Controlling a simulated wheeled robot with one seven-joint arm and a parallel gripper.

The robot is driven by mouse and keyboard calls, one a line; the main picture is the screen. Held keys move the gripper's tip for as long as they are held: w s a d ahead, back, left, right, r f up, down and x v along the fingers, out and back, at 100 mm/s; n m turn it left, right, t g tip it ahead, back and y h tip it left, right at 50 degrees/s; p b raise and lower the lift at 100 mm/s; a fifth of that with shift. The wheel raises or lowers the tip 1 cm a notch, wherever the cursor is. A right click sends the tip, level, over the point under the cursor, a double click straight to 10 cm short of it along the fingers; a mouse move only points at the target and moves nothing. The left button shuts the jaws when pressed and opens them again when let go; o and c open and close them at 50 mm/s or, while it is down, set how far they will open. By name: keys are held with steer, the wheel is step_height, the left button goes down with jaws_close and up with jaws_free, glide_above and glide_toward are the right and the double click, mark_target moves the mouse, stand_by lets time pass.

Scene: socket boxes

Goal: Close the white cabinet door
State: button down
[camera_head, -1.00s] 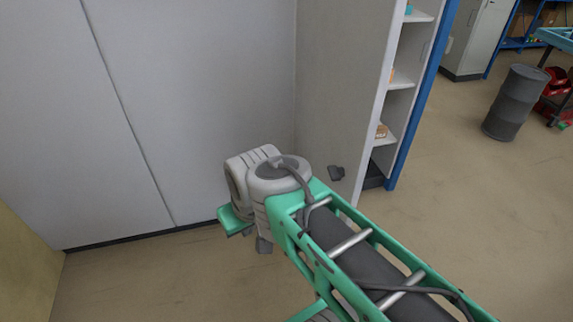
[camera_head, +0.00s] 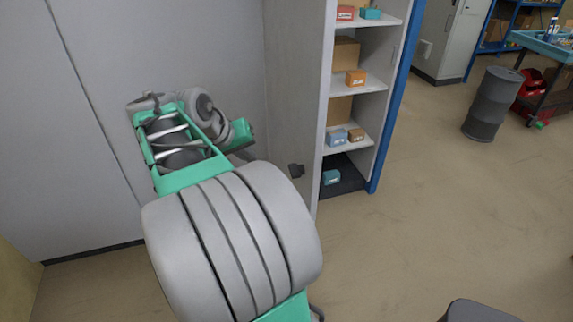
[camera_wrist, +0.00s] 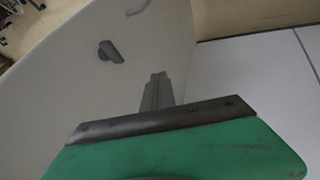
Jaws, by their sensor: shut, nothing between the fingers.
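Shelves show past that edge. In the wrist view the door (camera_wrist: 65,85) is a pale tilted panel with its handle (camera_wrist: 110,52). My gripper (camera_wrist: 157,82) is shut and empty, its dark fingers in front of the door panel; I cannot tell whether they touch it. In the head view my green wrist part is left of the door's outer face, and the fingertips are not clear.
A pale wall panel (camera_head: 150,50) stands left, close to my arm. A grey barrel (camera_head: 490,103) and a blue-topped cart (camera_head: 545,45) are at the right. The floor (camera_head: 440,200) between is clear.

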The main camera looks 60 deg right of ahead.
steer(key=s+d+f+p, duration=0.2)
steer(key=s+d+f, duration=0.4)
steer(key=d, duration=0.4)
steer(key=shift+s+d+f+m+g, duration=0.2)
steer(key=shift+f+m+g, duration=0.2)
steer(key=shift+f, duration=0.35)
steer(key=shift+s, duration=0.1)
